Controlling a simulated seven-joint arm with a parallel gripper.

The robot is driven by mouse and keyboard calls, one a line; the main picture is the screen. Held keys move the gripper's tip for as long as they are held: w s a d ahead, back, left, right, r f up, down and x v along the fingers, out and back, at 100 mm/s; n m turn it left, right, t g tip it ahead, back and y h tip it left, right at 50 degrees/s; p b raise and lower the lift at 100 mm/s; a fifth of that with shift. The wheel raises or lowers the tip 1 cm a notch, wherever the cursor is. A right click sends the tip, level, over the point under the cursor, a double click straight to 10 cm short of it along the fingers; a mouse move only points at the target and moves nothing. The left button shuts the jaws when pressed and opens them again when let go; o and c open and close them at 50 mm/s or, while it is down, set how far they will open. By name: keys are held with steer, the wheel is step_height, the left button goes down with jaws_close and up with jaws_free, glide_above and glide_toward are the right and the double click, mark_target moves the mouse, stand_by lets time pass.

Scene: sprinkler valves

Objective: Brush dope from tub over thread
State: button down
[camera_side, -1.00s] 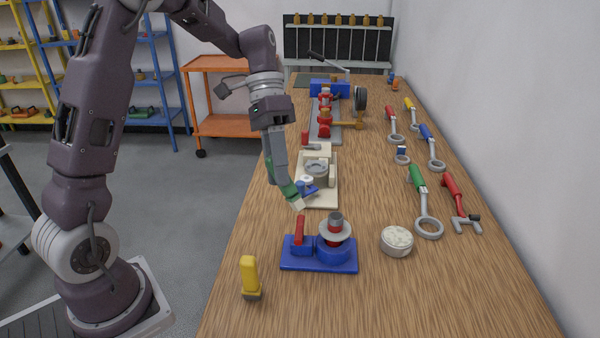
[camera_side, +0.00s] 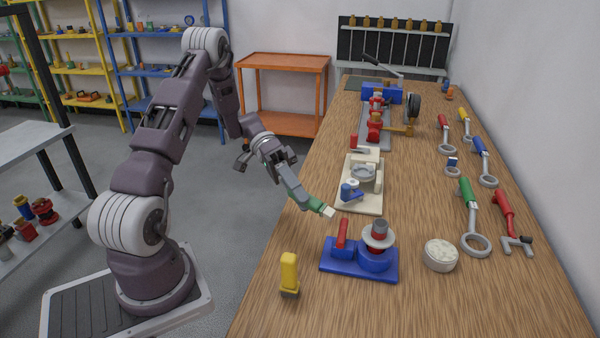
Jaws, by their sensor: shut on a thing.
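My gripper (camera_side: 303,198) is shut on a green thing with a pale tip (camera_side: 328,211), which looks like a brush. It is held tilted at the bench's left edge, left of the beige tray and behind the blue fixture (camera_side: 345,268). The fixture holds a red part with a wide grey disc (camera_side: 378,240) and a grey upright end (camera_side: 380,227), possibly the thread. A round pale tub (camera_side: 440,256) with speckled contents stands right of the fixture. The beige tray (camera_side: 352,207) carries a round grey bowl (camera_side: 364,175) and a small blue part (camera_side: 350,191). Which container holds dope is unclear.
A yellow-handled tool (camera_side: 289,272) is at the front left of the bench. Several wrenches, including a green one (camera_side: 470,218) and a red one (camera_side: 508,218), lie along the right. Red valves (camera_side: 376,125) stand farther back. Bare wood (camera_side: 400,308) is in front.

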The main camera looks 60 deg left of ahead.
steer(key=shift+w+d+f, duration=0.15)
steer(key=shift+f, duration=0.05)
steer(key=w+d, duration=0.5)
steer(key=shift+w+d, duration=0.1)
steer(key=shift+d, duration=0.05)
stand_by(0.7)
steer(key=shift+w+a, duration=0.35)
steer(key=shift+w, duration=0.1)
steer(key=shift+w+d, duration=0.1)
steer(key=shift+s+d+r, duration=0.1)
steer(key=shift+s+d, duration=0.75)
steer(key=shift+d, duration=0.05)
